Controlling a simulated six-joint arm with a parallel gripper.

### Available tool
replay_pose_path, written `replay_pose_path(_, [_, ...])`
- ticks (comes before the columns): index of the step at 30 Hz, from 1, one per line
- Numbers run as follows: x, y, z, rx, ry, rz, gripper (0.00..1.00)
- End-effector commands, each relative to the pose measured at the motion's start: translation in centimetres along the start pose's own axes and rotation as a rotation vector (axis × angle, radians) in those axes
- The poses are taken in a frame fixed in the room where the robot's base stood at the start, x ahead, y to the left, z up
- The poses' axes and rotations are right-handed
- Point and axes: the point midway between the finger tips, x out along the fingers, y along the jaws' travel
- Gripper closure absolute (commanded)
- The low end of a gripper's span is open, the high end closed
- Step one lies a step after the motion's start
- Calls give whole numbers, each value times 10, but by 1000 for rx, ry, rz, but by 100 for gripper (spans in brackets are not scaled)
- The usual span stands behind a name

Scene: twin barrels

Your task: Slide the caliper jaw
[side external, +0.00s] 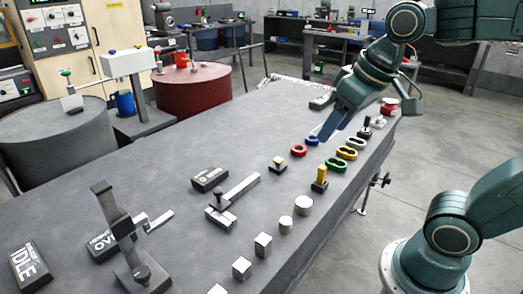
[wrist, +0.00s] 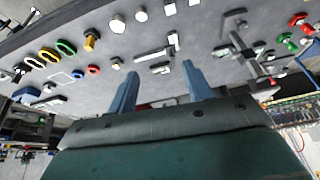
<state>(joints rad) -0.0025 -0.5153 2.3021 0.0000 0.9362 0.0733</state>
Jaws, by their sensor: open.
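A grey metal bar with a block-like jaw and a small dark knob, which looks like the caliper (side external: 236,192), lies on the dark workbench (side external: 160,213) near its middle. It also seems to show in the wrist view (wrist: 156,55), beyond and between my fingertips. My gripper (side external: 328,138) is above the far part of the bench, to the right of the caliper and apart from it. In the wrist view my gripper (wrist: 161,80) has its two blue fingers spread wide with nothing between them.
A dark labelled block (side external: 210,178) lies beside the caliper. An upright grey stand (side external: 118,230) is at the bench's front left. Silver cylinders and cubes line the right edge. Coloured rings, such as a red one (side external: 298,150), lie below my gripper. A red barrel (side external: 195,92) stands behind the bench.

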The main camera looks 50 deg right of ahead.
Motion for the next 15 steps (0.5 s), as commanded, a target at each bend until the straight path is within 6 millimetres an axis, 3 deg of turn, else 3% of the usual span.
replay_pose_path(8, [17,-5,-61,64,-71,7,49])
replay_pose_path(15, [44,-10,-109,120,-129,16,49])
